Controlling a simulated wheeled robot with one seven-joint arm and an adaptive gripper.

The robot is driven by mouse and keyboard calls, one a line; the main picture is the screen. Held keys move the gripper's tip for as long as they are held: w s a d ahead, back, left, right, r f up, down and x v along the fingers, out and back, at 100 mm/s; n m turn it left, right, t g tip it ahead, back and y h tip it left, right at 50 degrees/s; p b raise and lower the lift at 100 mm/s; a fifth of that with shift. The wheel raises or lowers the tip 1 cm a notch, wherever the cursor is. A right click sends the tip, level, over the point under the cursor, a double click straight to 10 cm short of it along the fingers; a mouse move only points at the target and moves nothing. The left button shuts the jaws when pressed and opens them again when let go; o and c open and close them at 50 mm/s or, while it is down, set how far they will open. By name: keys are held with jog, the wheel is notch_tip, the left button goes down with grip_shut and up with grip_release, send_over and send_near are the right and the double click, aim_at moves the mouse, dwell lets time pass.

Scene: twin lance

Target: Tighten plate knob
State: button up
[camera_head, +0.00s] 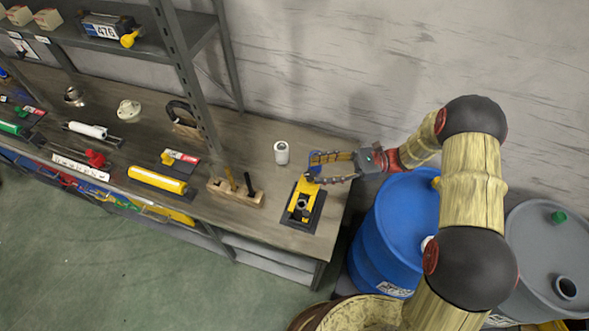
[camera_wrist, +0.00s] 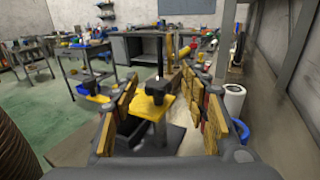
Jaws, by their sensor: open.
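A yellow plate fixture (camera_head: 308,187) stands on a dark base near the right end of the workbench. Its dark knob (camera_head: 302,203) shows toward the front of the fixture. In the wrist view a black knob (camera_wrist: 157,85) sits on top of a yellow plate (camera_wrist: 150,107), ahead and between my fingers. My gripper (camera_head: 313,167) is open, with its fingers spread at the back of the fixture. In the wrist view the fingers of my gripper (camera_wrist: 165,95) stand on both sides of the knob, apart from it. I cannot tell how tight the knob is.
A white roll (camera_head: 281,153) stands left of my gripper and also shows at right in the wrist view (camera_wrist: 233,100). A wooden block with upright tools (camera_head: 236,192) and a yellow cylinder (camera_head: 158,179) lie further left. A blue barrel (camera_head: 400,225) stands right of the workbench (camera_head: 262,238).

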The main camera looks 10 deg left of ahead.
jog(key=shift+s+a+f+b, duration=0.15)
jog(key=shift+f+b, duration=0.25)
jog(key=shift+f, duration=0.4)
jog(key=x, duration=0.7)
jog(key=shift+s+a, duration=0.2)
jog(key=shift+a, duration=0.1)
jog(key=shift+r, duration=0.1)
jog(key=c, duration=0.3)
jog(key=c, duration=0.8)
grip_shut()
